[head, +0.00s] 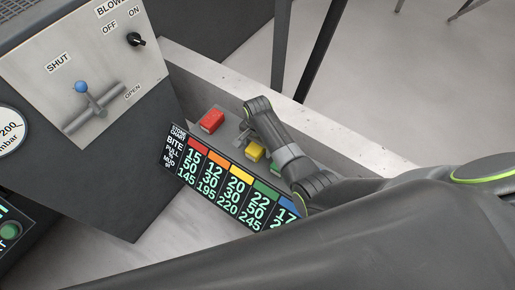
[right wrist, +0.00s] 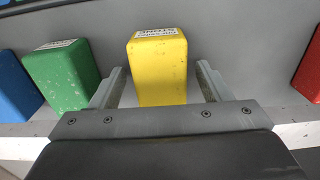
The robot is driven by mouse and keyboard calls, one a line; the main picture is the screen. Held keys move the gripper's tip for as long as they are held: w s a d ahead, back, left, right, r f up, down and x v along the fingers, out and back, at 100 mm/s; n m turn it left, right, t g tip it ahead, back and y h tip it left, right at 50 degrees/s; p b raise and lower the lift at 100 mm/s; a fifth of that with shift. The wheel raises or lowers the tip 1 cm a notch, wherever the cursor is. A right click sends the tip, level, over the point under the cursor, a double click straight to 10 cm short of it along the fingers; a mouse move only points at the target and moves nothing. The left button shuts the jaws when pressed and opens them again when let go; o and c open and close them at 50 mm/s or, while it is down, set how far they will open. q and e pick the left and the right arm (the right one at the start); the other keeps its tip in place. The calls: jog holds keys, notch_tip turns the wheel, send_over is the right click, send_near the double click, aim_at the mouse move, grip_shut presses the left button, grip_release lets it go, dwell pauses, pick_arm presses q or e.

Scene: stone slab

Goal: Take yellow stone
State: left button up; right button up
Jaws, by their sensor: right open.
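The yellow stone (right wrist: 158,70) is a block with a white label on its top. In the right wrist view it stands upright between the two open fingers of my right gripper (right wrist: 160,90), with a gap on each side. In the head view the yellow stone (head: 255,152) sits in a row behind the chart board, partly covered by my right arm. My right gripper (head: 248,140) is over the row there, its fingers mostly hidden by the wrist. My left gripper is not seen.
A green stone (right wrist: 64,75) stands left of the yellow one, with a blue stone (right wrist: 15,88) beyond it. A red stone (right wrist: 309,68) stands at the far right. The stone chart (head: 230,180) stands in front of the row. A lever panel (head: 85,75) is at the left.

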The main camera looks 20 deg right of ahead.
jog(key=shift+f, duration=0.3)
jog(key=shift+c, duration=0.4)
jog(key=c, duration=1.1)
